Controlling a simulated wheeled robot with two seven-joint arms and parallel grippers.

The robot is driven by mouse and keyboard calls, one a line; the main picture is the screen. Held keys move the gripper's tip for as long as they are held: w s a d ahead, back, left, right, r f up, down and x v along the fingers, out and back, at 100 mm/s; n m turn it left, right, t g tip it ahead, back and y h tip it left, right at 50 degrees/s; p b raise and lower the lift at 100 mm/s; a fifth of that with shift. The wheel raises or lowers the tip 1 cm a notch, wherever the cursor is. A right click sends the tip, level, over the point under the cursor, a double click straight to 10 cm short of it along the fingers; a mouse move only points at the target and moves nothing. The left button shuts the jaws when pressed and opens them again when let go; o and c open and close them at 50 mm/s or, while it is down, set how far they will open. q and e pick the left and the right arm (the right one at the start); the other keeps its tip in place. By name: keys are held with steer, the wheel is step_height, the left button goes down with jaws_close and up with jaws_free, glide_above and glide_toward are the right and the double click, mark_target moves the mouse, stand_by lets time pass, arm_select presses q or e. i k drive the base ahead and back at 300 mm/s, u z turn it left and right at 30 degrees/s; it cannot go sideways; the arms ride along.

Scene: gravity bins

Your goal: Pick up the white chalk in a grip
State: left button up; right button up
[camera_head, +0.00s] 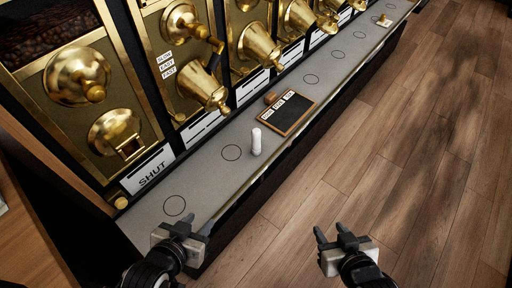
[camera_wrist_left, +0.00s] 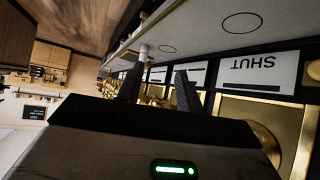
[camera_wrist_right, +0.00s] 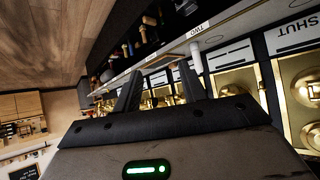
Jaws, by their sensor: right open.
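The white chalk (camera_head: 256,142) stands upright on the grey counter ledge, beside a drawn circle. It also shows in the left wrist view (camera_wrist_left: 143,52) and in the right wrist view (camera_wrist_right: 196,58). My left gripper (camera_head: 194,228) is at the front edge of the ledge, nearer to me and left of the chalk, apart from it. Its fingers (camera_wrist_left: 157,88) are spread with nothing between them. My right gripper (camera_head: 331,232) is out over the floor, nearer to me and right of the chalk. It is open and empty.
A small framed board (camera_head: 287,112) with white labels lies on the ledge (camera_head: 205,182) past the chalk. Brass bins with spouts (camera_head: 203,89) line the back, with a SHUT card (camera_head: 148,168) below one. Wooden floor (camera_head: 400,140) lies open to the right.

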mark_target(256, 132)
steer(key=k, duration=0.45)
steer(key=z, duration=2.2)
steer(key=i, duration=1.25)
steer(key=u, duration=2.8)
steer(key=i, duration=0.5)
steer(key=u, duration=0.05)
